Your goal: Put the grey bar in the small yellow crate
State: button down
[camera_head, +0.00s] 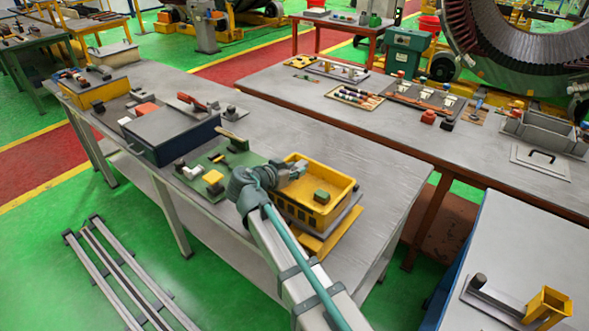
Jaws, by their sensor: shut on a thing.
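The small yellow crate (343,184) stands at the near right end of the long grey table, with slots in its front wall. A small green block (321,197) lies inside it. My gripper (297,169) is over the crate's left back part, seen from behind along my arm. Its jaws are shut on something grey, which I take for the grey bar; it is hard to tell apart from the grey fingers. My wrist hides the crate's left corner. I cannot tell whether the held thing touches the crate.
Left of the crate lies a green board (213,160) with small blocks. Beyond it is a dark blue box (172,133). A second table (300,100) with trays stands behind. The grey table right of the crate (385,190) is clear.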

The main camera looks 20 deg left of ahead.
jog(key=shift+f, duration=0.45)
jog(key=shift+s+f+b, duration=0.1)
jog(key=shift+f+b, duration=0.55)
jog(key=shift+b, duration=0.3)
jog(key=c, duration=0.9)
grip_release()
jog(key=shift+s+d+f, duration=0.1)
jog(key=shift+f, duration=0.05)
jog(key=shift+r+p, duration=0.8)
jog(key=shift+p, duration=0.45)
jog(key=b+v, duration=0.3)
jog(key=v, duration=0.8)
jog(key=shift+s+a+r+b, duration=0.15)
jog(key=shift+s+a+b, duration=0.1)
jog(key=shift+s+b, duration=0.15)
jog(key=shift+w, duration=0.1)
